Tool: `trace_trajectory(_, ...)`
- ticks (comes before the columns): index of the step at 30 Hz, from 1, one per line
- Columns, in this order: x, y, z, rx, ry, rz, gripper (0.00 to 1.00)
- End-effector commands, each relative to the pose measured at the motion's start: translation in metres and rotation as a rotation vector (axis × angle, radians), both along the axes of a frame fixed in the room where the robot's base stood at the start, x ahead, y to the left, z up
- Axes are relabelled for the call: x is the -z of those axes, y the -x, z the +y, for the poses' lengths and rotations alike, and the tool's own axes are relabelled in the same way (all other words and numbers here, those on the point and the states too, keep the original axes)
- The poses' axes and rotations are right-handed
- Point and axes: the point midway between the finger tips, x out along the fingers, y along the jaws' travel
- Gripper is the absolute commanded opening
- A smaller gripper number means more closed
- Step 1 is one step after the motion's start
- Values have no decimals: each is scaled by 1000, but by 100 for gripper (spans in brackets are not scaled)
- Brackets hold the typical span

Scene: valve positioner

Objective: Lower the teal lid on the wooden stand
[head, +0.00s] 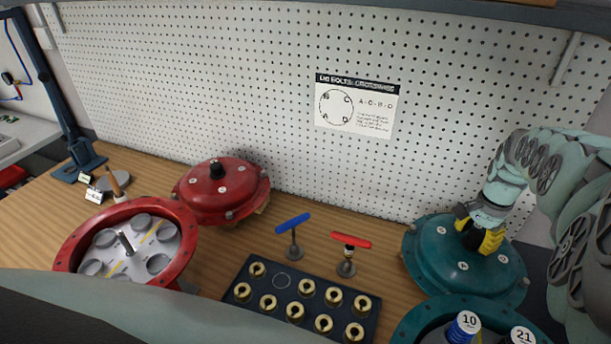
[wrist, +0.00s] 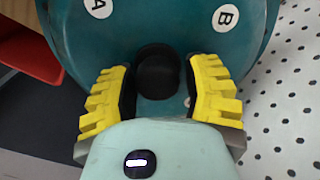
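The teal lid (head: 463,259) is a round dome with white lettered marks and a black knob, at the right of the bench behind the teal housing (head: 405,330). In the wrist view the teal lid (wrist: 195,28) fills the top, with marks A and B showing. The gripper also shows in the wrist view (wrist: 160,88). The wooden stand under the teal lid is hidden; whether the lid touches it cannot be told.
A red lid (head: 222,190) sits at the back left, behind an open red housing (head: 80,235). A dark tray (head: 240,291) of brass pieces lies in front. Blue (head: 292,223) and red (head: 351,240) T-handled tools stand behind it. The pegboard (head: 230,70) rises close behind.

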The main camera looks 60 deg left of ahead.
Motion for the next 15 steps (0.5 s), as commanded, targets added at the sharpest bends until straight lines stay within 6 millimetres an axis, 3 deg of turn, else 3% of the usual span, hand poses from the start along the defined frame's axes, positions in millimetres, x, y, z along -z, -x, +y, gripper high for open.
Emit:
trace_trajectory(4,1,1,0,-1,1,3,64)
trace_trajectory(15,0,2,0,-1,2,6,64)
